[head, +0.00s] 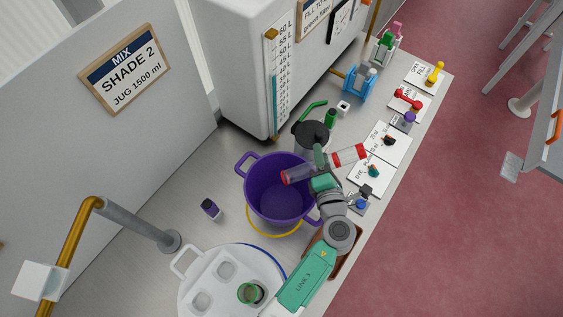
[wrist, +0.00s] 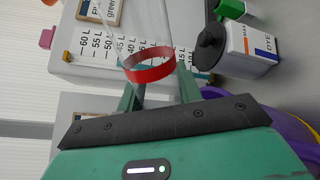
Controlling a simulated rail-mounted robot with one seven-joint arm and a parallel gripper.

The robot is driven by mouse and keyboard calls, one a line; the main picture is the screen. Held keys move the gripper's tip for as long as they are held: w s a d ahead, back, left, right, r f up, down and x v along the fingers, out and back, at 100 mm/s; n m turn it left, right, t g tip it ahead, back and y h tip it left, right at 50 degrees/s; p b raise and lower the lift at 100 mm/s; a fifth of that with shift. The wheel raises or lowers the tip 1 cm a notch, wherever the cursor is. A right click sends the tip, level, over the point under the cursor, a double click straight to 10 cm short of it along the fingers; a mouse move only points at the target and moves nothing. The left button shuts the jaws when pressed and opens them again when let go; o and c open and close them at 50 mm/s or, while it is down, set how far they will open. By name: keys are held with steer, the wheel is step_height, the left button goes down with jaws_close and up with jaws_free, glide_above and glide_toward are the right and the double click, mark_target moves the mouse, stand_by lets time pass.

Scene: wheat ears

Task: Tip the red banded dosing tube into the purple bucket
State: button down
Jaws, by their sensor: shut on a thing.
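The red banded dosing tube (head: 300,172) is clear, with a red ring at its left end and a red band towards its right end. My gripper (head: 320,168) is shut around its middle. The tube lies close to level across the right rim of the purple bucket (head: 274,166), its left end above the opening and its right end outside. In the wrist view the clear tube with its red band (wrist: 150,66) stands between my fingers (wrist: 158,88), and the purple bucket (wrist: 292,130) shows at the right edge. I cannot tell what is in the tube or bucket.
A jug with a dark lid (head: 311,132) stands just behind the bucket. Labelled cards (head: 386,143) with small items line the bench's right edge. A grey post (head: 140,224) rises at left.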

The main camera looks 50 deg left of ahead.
steer(key=shift+s+a+r+n, duration=0.15)
steer(key=shift+s+r+n, duration=0.1)
steer(key=shift+r+n, duration=0.1)
stand_by(0.7)
stand_by(0.5)
